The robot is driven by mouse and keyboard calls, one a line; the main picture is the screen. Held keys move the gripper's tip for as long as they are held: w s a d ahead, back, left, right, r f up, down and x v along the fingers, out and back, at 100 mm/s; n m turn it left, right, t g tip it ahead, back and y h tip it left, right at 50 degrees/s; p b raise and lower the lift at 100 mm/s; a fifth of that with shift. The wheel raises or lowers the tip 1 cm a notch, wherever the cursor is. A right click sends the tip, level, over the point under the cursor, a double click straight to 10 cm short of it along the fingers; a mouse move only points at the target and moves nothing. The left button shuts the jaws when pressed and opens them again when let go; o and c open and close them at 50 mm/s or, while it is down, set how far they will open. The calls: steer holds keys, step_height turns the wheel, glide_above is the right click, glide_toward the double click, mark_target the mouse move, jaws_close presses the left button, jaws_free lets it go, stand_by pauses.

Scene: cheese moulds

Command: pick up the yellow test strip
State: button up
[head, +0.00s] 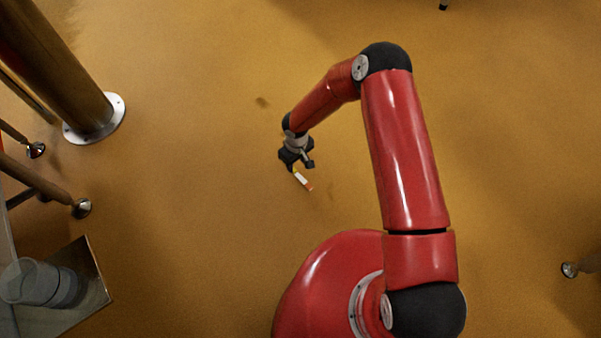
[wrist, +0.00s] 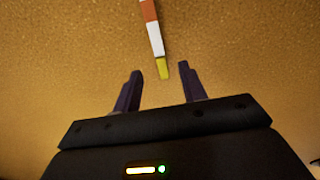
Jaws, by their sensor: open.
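The test strip (wrist: 155,38) lies on the brown floor, with an orange part, a white part and a yellow end. In the wrist view its yellow end points toward my gripper (wrist: 160,88) and sits between and just beyond the two fingertips. The fingers are apart with nothing between them that I can see gripped. In the head view the strip (head: 303,181) shows just below my gripper (head: 300,165), with its upper end close to the fingers. I cannot tell the exact height of the fingers above the floor.
A metal column (head: 75,80) with a round floor flange stands at the upper left. Wooden legs with metal feet (head: 82,207) are at the left and another foot (head: 570,269) is at the right. A metal surface with a translucent cup (head: 30,282) is at the lower left. Floor around the strip is clear.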

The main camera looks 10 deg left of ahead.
mark_target(297, 174)
step_height(297, 174, down, 7)
steer(key=shift+r+b, duration=0.1)
steer(key=shift+b, duration=0.4)
jaws_close()
